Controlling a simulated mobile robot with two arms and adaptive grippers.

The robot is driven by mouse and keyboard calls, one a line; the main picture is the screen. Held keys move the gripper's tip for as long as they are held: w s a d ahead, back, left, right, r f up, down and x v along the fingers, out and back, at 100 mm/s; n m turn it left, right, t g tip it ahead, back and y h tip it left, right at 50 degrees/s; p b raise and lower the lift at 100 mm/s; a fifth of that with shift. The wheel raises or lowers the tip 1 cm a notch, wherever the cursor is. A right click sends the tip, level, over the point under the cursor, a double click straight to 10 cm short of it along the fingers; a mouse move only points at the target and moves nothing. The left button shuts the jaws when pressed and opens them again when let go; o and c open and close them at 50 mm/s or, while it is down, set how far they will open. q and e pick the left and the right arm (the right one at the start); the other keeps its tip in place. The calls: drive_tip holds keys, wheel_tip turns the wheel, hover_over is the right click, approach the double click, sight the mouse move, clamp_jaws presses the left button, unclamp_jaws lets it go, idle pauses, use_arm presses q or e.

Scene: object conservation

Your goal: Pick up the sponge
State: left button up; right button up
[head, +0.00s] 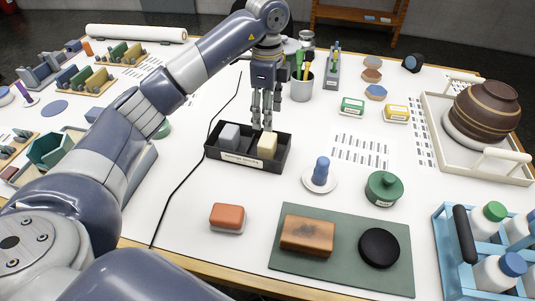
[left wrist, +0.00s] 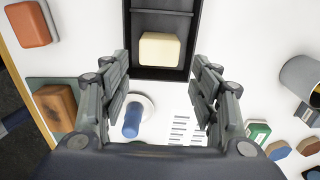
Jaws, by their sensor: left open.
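A cream, sponge-like block (head: 267,145) sits in the right part of a black open tray (head: 247,163) with a white label on its front. It also shows in the left wrist view (left wrist: 160,50), at the top centre. A grey block (head: 229,135) sits in the tray's left part. My left gripper (head: 262,122) points down over the tray, just above the cream block. Its fingers (left wrist: 160,65) are apart with nothing between them, and the cream block lies between and beyond the tips in the wrist view. My right gripper is not seen.
An orange-red block (head: 227,217), a blue peg on a white disc (head: 320,173) and a green lidded pot (head: 384,188) stand nearby. A green mat (head: 339,274) carries a brown block and a black disc. A grey cup (head: 301,87) stands behind the gripper.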

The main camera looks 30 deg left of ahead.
sight(267, 139)
use_arm(q)
wheel_tip(267, 139, down, 5)
drive_tip(key=shift+f, duration=0.15)
wheel_tip(267, 139, down, 4)
drive_tip(key=shift+s+f+p, duration=0.1)
drive_tip(key=shift+f+p, duration=0.1)
drive_tip(key=shift+p, duration=1)
drive_tip(key=shift+f, duration=0.55)
drive_tip(key=c, duration=0.7)
